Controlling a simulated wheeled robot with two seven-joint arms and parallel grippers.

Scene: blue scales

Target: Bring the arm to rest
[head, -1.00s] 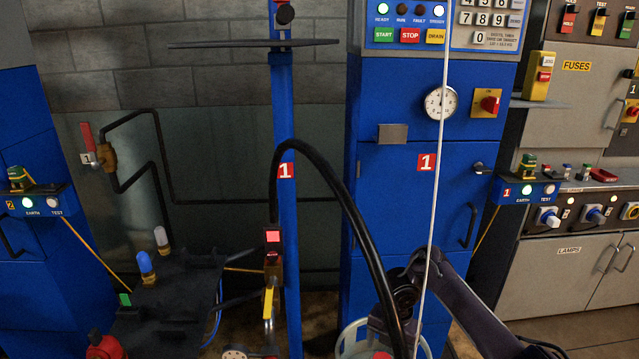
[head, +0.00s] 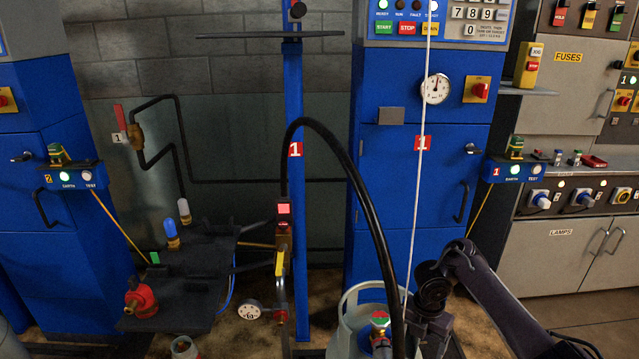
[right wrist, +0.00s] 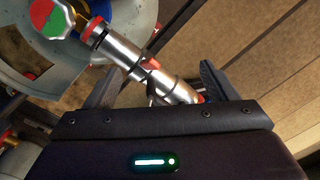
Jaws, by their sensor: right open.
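My right arm (head: 490,300) comes in from the lower right of the head view, bent at a dark joint. My right gripper (right wrist: 158,72) is open in the right wrist view, its two dark fingers apart. A silver metal coupling (right wrist: 135,62) lies between or just beyond the fingers; I cannot tell whether it touches them. The coupling leads to a valve with a red and green handwheel (right wrist: 48,18) on a grey gas cylinder (right wrist: 130,15). In the head view the handwheel (head: 380,318) shows beside the arm on the cylinder (head: 347,325). My left gripper is not in view.
A black hose (head: 352,170) arches from the blue post (head: 293,90) down beside my right arm. A thin white line (head: 417,180) hangs before the blue cabinet (head: 400,175). A dark shelf (head: 185,280) with a red fitting stands left. Grey cabinets (head: 565,250) stand right.

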